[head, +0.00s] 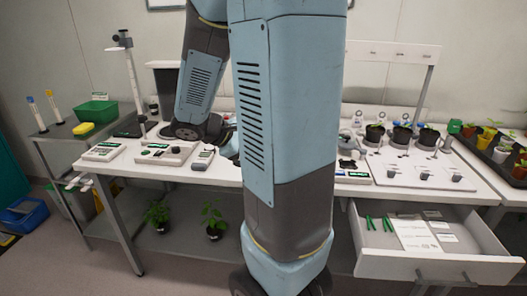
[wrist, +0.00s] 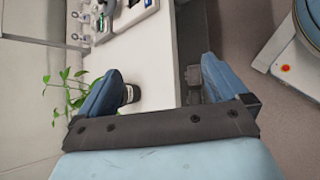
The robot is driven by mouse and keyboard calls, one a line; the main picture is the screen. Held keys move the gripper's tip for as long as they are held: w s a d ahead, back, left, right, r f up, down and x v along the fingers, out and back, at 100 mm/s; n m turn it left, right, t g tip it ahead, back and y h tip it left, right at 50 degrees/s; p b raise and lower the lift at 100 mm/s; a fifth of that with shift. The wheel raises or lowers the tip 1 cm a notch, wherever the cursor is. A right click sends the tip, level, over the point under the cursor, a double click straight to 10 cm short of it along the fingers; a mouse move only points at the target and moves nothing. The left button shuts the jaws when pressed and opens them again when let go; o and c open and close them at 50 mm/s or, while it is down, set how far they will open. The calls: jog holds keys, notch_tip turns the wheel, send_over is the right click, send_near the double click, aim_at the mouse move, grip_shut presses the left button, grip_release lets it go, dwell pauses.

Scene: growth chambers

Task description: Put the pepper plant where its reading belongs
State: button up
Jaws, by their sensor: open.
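In the wrist view a leafy green plant (wrist: 66,92) in a dark pot (wrist: 131,93) stands on the white bench top, partly hidden by one finger of my gripper (wrist: 162,70). My gripper is open, with bare bench and the bench edge between its fingers. The pot is beside the left finger, not between the fingers; I cannot tell if they touch. I cannot tell whether this is the pepper plant. In the head view my arm hides the middle of the bench, and I cannot make out the gripper. A meter (head: 203,159) lies on the bench, its reading too small to read.
Instruments (head: 165,152) and a scale (head: 104,150) sit on the left of the bench. Several potted seedlings (head: 402,133) stand at the right. A drawer (head: 440,262) is open there. Two plants (head: 213,219) (head: 157,214) stand on the lower shelf. A tray of pots (head: 487,140) is far right.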

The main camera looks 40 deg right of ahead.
jog(key=w+d+f+n+t+h, duration=0.2)
jog(key=w+d+f+n, duration=0.1)
jog(key=w+f+n, duration=0.2)
jog(key=w+d+f+n+t+h, duration=0.2)
jog(key=w+f+n+t, duration=0.1)
jog(key=w+f+n, duration=0.1)
jog(key=w+d+f+n+t+h, duration=0.3)
jog(key=w+f+n, duration=0.2)
jog(key=w+n, duration=0.1)
jog(key=shift+d+f+n, duration=0.3)
jog(key=shift+n, duration=0.4)
jog(key=x, duration=0.8)
jog(key=shift+w, duration=0.1)
jog(key=shift+x, duration=2.75)
jog(key=shift+r, duration=0.2)
jog(key=c, duration=1.1)
jog(key=shift+o, duration=0.2)
jog(key=shift+r, duration=0.1)
